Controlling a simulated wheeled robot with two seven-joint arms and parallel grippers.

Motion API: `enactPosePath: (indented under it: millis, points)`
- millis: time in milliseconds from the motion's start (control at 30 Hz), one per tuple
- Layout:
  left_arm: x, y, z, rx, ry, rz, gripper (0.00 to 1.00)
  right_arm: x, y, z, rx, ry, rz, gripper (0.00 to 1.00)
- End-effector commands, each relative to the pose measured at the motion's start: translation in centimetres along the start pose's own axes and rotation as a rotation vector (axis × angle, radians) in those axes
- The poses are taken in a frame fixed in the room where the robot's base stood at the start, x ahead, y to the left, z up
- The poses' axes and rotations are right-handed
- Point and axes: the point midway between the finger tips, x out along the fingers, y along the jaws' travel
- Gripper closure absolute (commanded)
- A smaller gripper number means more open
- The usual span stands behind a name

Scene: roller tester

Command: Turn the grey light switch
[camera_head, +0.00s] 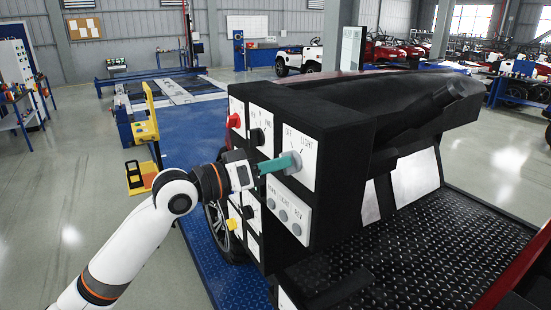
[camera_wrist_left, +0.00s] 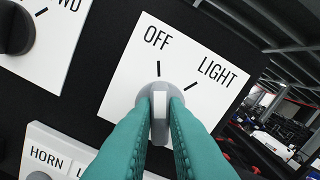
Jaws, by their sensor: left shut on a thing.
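The grey light switch (camera_wrist_left: 160,92) is a round knob with a raised pale grip bar on a white plate (camera_wrist_left: 122,82) marked OFF and LIGHT. Its bar lines up with the OFF tick. My left gripper (camera_head: 291,161) has green fingers and is shut on the switch, one finger on each side of the bar. In the head view the fingers come from the left and partly hide the switch (camera_head: 297,161). The lower part of the knob is hidden by the fingers in the left wrist view. My right gripper is not in view.
The plate is on a black control box (camera_head: 342,130). A black knob (camera_head: 257,137) and a red knob (camera_head: 235,120) sit to the left. A white button panel (camera_head: 304,228) with grey buttons is just below. A black treaded floor (camera_head: 430,250) extends right.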

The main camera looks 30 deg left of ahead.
Motion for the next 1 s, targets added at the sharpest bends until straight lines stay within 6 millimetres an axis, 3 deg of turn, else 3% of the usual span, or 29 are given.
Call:
enactPosePath:
  millis: [633,667,767,1000]
  points:
    - [-0.04,0.02,0.20,-0.050,-0.006,-0.001,1.00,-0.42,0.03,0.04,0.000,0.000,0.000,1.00]
    - [-0.04,0.02,0.20,-0.050,-0.006,-0.001,0.82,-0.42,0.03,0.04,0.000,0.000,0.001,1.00]
    - [-0.03,0.02,0.17,-0.049,-0.005,-0.001,0.66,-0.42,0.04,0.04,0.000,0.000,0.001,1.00]
    - [-0.02,0.03,0.08,-0.048,-0.003,0.000,0.65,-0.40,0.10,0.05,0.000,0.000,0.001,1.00]
